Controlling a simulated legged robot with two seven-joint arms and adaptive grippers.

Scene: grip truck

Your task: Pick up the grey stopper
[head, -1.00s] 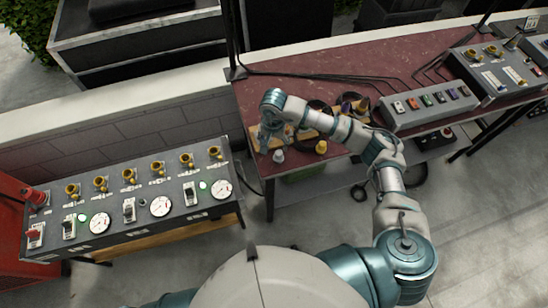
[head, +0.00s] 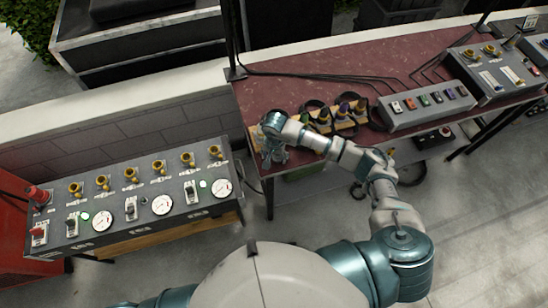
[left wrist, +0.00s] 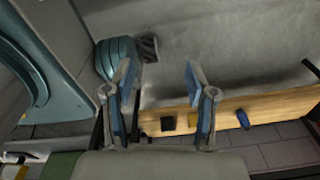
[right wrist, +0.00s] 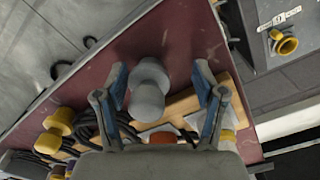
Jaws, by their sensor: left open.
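The grey stopper (right wrist: 150,92) shows in the right wrist view, with a round knob on a wider body. It stands near the edge of the dark red table (head: 330,70). My right gripper (right wrist: 160,76) is open, with one finger on each side of the stopper. I see a gap at each finger, so it is not clamped. In the head view my right gripper (head: 273,152) is at the table's front left corner and largely hides the stopper. My left gripper (left wrist: 162,95) is open and empty in the left wrist view, away from the table.
A wooden strip (head: 312,128) with several coloured stoppers and black cables lies beside my right gripper. A yellow stopper (right wrist: 62,121) is close by. A box with coloured switches (head: 428,106) stands to the right. A gauge panel (head: 135,195) stands at the left.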

